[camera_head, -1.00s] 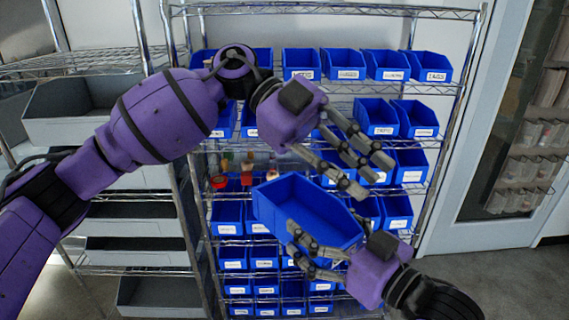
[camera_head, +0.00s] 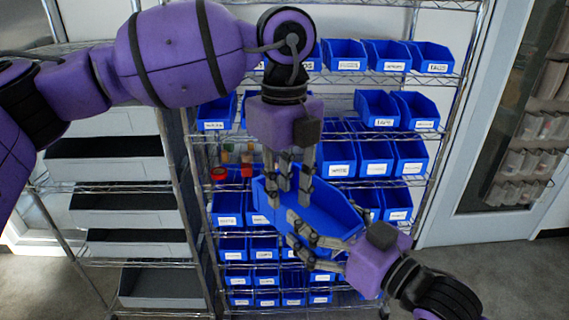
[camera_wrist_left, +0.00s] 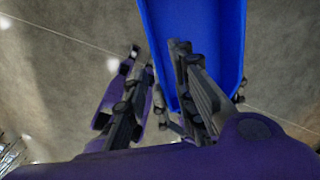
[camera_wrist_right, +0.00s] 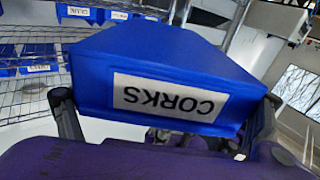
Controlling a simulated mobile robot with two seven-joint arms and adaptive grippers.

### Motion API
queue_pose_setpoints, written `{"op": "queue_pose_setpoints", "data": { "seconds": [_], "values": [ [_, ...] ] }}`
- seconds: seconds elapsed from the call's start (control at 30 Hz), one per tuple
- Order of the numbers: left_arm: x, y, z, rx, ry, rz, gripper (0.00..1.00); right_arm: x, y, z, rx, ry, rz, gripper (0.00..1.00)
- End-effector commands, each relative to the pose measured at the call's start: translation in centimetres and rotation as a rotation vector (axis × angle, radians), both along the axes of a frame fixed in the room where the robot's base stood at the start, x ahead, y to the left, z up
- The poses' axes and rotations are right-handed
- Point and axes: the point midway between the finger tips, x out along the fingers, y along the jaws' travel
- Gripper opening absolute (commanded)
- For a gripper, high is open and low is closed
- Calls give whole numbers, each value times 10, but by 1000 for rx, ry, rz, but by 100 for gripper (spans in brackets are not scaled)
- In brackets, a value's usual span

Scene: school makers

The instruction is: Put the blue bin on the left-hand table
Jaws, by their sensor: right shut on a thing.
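The blue bin (camera_head: 325,213) is held in the air in front of the shelving rack. In the right wrist view its front (camera_wrist_right: 160,75) carries a white "CORKS" label, seen upside down. My right gripper (camera_head: 308,243) is shut on the bin at its near, lower side. My left gripper (camera_head: 290,182) points down at the bin's far left edge, fingers apart. In the left wrist view the bin (camera_wrist_left: 205,35) shows with one finger group over it and the other beside its wall; I cannot tell whether they touch it. No table is in view.
A wire rack (camera_head: 325,83) full of labelled blue bins stands close behind the held bin. Another rack at left holds grey bins (camera_head: 125,200). A glazed door or cabinet (camera_head: 500,150) is at right. Grey floor (camera_head: 490,280) is clear at lower right.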

Motion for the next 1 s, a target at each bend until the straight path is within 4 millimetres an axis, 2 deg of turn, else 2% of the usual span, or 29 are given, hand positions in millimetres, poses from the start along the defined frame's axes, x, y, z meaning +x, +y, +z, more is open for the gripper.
{"op": "queue_pose_setpoints", "data": {
  "seconds": [0.1,0.3,0.5,0.73,0.93,1.0],
  "values": [
    [-1,0,-23,0,1,-1,24,0,0,1,0,-1,0,58],
    [0,0,-48,-2,0,0,24,0,0,1,1,-2,0,58],
    [0,0,-57,-1,0,-1,24,0,0,1,1,-2,0,58],
    [0,0,-58,-2,0,-1,24,0,0,1,1,-2,0,58],
    [0,-1,-58,-2,0,-1,0,0,0,1,1,-2,0,58],
    [0,-1,-58,-2,0,-1,0,0,0,1,1,-1,1,58]
  ]
}}
